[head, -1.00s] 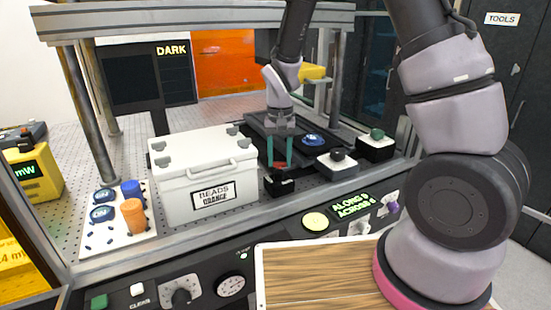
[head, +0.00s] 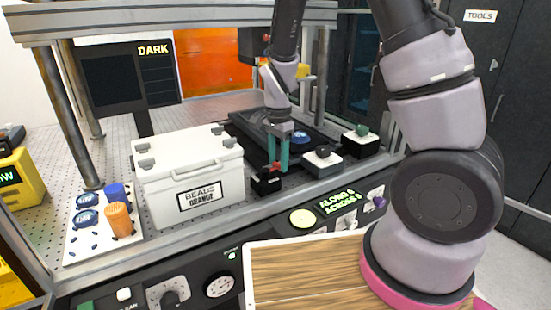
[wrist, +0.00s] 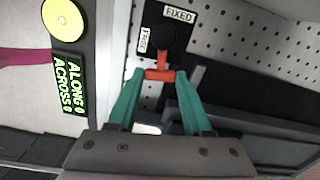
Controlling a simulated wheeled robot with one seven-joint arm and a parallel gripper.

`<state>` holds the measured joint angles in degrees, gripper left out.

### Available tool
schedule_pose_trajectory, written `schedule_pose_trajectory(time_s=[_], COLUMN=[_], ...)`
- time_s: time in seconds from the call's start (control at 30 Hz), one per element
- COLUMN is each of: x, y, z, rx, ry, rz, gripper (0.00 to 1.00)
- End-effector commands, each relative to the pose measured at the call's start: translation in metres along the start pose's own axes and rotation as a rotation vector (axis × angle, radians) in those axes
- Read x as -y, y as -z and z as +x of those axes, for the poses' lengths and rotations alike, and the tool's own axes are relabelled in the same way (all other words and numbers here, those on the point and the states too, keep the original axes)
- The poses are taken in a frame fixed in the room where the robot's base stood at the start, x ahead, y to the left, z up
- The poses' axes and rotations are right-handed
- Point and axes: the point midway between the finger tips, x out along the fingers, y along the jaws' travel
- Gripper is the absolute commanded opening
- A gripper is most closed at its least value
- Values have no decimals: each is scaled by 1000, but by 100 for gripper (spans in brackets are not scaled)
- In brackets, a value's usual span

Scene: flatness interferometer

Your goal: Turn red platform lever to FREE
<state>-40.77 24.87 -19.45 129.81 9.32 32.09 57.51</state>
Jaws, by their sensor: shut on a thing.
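The red platform lever (wrist: 160,74) is in the wrist view, a red bar on a short stem from a dark round pivot (wrist: 166,38). A FIXED label (wrist: 180,14) is above the pivot and a FREE label (wrist: 144,40) to its left. The lever points down in that view, toward neither label. My gripper (wrist: 158,78) is shut on the lever's bar, with a green finger at each end. In the head view my gripper (head: 277,168) is low at the black lever block (head: 267,184), and the lever shows only as a small red spot between the fingers.
The control panel (head: 190,285) runs along the front. A frame post (head: 71,115) stands at left.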

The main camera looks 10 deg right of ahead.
Motion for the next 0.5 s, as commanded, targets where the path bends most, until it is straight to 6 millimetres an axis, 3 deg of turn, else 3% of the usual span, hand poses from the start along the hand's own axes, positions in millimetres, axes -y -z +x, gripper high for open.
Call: schedule_pose_trajectory(time_s=[0.5], x=[-5], y=[-1], z=[-1], rx=[0], ry=[2], rz=[130], gripper=[0])
